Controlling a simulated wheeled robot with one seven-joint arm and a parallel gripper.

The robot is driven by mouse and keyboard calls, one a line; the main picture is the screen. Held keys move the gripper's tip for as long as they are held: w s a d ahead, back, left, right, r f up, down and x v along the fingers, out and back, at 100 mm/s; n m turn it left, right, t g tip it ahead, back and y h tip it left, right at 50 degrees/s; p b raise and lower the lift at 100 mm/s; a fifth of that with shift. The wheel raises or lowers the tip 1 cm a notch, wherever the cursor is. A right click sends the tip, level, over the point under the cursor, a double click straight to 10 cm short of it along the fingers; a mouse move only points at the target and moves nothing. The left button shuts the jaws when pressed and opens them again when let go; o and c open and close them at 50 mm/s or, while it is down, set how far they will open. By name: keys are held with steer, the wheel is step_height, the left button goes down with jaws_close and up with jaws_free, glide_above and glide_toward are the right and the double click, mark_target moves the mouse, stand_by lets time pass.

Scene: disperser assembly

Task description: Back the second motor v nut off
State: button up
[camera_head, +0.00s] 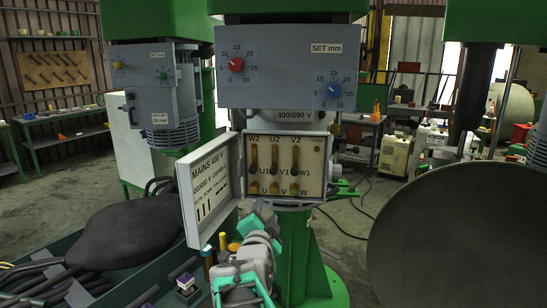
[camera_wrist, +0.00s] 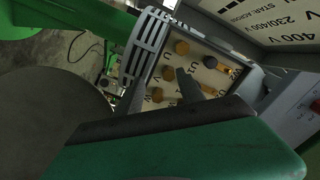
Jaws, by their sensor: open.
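In the head view the open terminal box (camera_head: 313,165) hangs below the control panel, with brass nuts and bars on its board. The V nut (camera_head: 274,187) is the middle one of the bottom U, V, W row. In the wrist view the V nut (camera_wrist: 168,73) appears as the middle of three brass nuts. My gripper (camera_head: 257,218) is open, just below and left of that row in the head view. In the wrist view its large green part fills the bottom and a grey finger reaches over the board. No contact with the V nut is visible.
The box's lid (camera_head: 208,190) stands open at the left, marked MAINS 400 V. The control panel (camera_head: 290,68) with red and blue knobs is above. A large grey bowl (camera_head: 460,230) takes up the right. Black cables and a green tray edge (camera_head: 140,287) lie lower left.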

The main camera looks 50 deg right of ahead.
mark_target(274, 191)
steer(key=shift+m+h, duration=0.3)
steer(key=shift+h, duration=0.1)
steer(key=w+d, duration=0.1)
steer(key=d, duration=0.1)
steer(key=w+d+r+p, duration=0.1)
steer(key=d, duration=0.2)
steer(key=w+d+r+p, duration=0.1)
steer(key=d, duration=0.1)
steer(key=shift+w+d+r, duration=0.1)
steer(key=shift+d, duration=0.2)
steer(key=shift+c, duration=0.3)
jaws_close()
